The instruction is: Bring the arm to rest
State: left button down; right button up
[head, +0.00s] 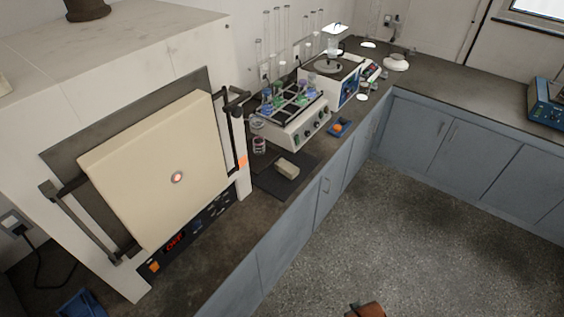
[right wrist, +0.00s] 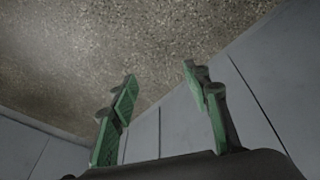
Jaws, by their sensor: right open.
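My right gripper (right wrist: 160,85) shows in the right wrist view with its green-padded fingers spread apart and nothing between them. Beyond the fingers are the speckled floor and the grey-blue cabinet fronts. In the head view, neither gripper can be made out; only a small brown-orange piece shows at the bottom edge, and I cannot tell what it is. My left gripper is not in any view.
A large white furnace (head: 215,45) with a cream door stands on the dark counter (head: 205,255) at left. A dark mat (head: 282,188) holds a tan block (head: 287,168). Behind are a rack device (head: 290,130) with glassware and a white-blue instrument (head: 338,84). The floor (head: 400,235) is clear.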

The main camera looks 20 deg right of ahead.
jog(key=s+f+g, duration=0.1)
jog(key=s+f, duration=0.3)
jog(key=f, duration=0.5)
jog(key=s+a+f, duration=0.1)
jog(key=s+f, duration=0.3)
jog(key=f, duration=0.6)
jog(key=s+f+g, duration=0.1)
jog(key=s+f, duration=0.3)
jog(key=f, duration=0.5)
jog(key=s+f+n, duration=0.1)
jog(key=s+f, duration=0.5)
jog(key=s, duration=0.5)
jog(key=shift+s+f+y, duration=0.2)
jog(key=shift+s+y, duration=0.1)
